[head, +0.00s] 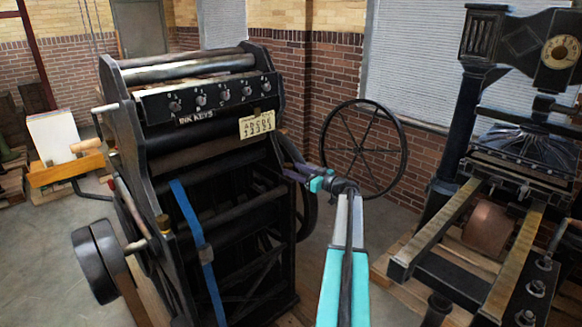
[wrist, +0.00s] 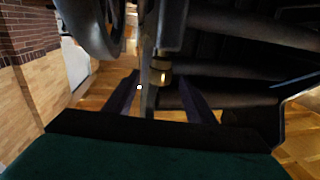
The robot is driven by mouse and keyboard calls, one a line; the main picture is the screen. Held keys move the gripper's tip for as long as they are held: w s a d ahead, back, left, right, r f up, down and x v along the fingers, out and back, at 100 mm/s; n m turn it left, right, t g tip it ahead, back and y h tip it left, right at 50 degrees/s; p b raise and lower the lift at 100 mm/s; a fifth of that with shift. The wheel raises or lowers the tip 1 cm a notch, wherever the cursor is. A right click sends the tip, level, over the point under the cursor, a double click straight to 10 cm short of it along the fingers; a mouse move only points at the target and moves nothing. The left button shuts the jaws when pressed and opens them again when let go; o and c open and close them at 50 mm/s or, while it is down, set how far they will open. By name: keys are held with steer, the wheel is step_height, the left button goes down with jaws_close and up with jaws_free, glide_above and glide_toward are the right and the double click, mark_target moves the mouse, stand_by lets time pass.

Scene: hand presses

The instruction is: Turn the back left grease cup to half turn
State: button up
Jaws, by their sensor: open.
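A small brass grease cup (wrist: 161,73) shows in the wrist view, under a dark part of the press frame. My gripper (wrist: 158,79) is open and empty, with one dark finger to each side of the cup in that picture. I cannot tell how far the cup is beyond the fingertips. In the head view my gripper (head: 292,172) is at the right side of the black press (head: 225,185), its tips partly lost against the dark frame. Another brass cup (head: 164,224) sits on the near left of the press in the head view. The cup before my gripper is hidden there.
A spoked handwheel (head: 364,149) stands behind my arm. A second press (head: 490,200) is at the right. A blue strap (head: 198,250) hangs on the black press. In the wrist view a dark curved wheel rim (wrist: 92,28) is at upper left.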

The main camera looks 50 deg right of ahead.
mark_target(288, 168)
steer(key=shift+w+a, duration=0.1)
steer(key=shift+w, duration=1.15)
steer(key=c, duration=1)
steer(key=shift+c, duration=0.2)
steer(key=shift+a+f+h+b, duration=0.15)
steer(key=shift+h+b, duration=0.15)
steer(key=shift+b, duration=0.35)
steer(key=m+h+b, duration=0.2)
steer(key=b, duration=0.2)
steer(key=shift+h, duration=0.3)
steer(key=h+b, duration=0.1)
steer(key=b, duration=0.1)
steer(key=shift+a+m+b, duration=0.15)
steer(key=shift+m+b, duration=0.25)
steer(key=shift+h+b, duration=0.35)
steer(key=shift+h, duration=0.05)
steer(key=shift+r, duration=0.2)
